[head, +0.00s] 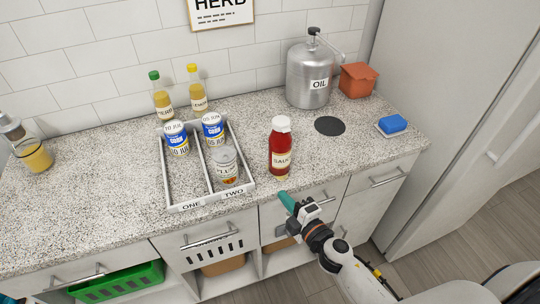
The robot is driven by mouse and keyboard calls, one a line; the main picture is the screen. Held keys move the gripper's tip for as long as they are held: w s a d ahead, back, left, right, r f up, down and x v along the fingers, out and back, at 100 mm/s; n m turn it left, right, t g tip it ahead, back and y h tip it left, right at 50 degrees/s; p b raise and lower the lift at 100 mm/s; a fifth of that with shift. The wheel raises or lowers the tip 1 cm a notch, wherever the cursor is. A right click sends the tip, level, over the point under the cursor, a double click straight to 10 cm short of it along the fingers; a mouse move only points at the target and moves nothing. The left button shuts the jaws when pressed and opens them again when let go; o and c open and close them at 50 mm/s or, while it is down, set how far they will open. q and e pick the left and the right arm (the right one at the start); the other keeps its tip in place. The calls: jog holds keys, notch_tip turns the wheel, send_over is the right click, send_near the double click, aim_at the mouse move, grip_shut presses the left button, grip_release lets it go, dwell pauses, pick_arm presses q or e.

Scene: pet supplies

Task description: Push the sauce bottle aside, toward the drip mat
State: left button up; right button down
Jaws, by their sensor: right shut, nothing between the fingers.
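The red sauce bottle (281,151) with a white cap stands upright on the speckled counter, right of the divided tray. The drip mat (329,125) is a dark round disc lying flat, behind and to the right of the bottle. My right gripper (284,196) is shut and empty, its teal fingertips by the counter's front edge, just in front of the bottle's base. I see a small gap between the fingertips and the bottle. My left gripper is not in view.
A white two-part tray (168,188) holds several cans. A metal oil canister (308,75), an orange box (357,80) and a blue sponge (392,124) stand around the mat. Two yellow bottles are by the wall. The counter between sauce bottle and mat is clear.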

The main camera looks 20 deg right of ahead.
jog(key=w+a+r+n, duration=0.1)
jog(key=w+a, duration=0.1)
jog(key=w, duration=0.1)
jog(key=w+a+r+n+y+p, duration=0.1)
jog(key=w+r, duration=0.1)
jog(key=w, duration=0.1)
jog(key=w+a+r, duration=0.1)
jog(key=w+a, duration=0.1)
jog(key=w, duration=0.2)
jog(key=shift+a+r+n+y+p, duration=0.2)
jog(key=shift+a+n+y+p, duration=0.1)
jog(key=shift+a+n, duration=0.1)
jog(key=d, duration=0.3)
jog(key=shift+s+d+f, duration=0.1)
jog(key=shift+s+d, duration=0.1)
jog(key=shift+d, duration=0.2)
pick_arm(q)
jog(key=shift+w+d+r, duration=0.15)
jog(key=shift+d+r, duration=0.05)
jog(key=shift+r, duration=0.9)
pick_arm(e)
jog(key=shift+d, duration=0.3)
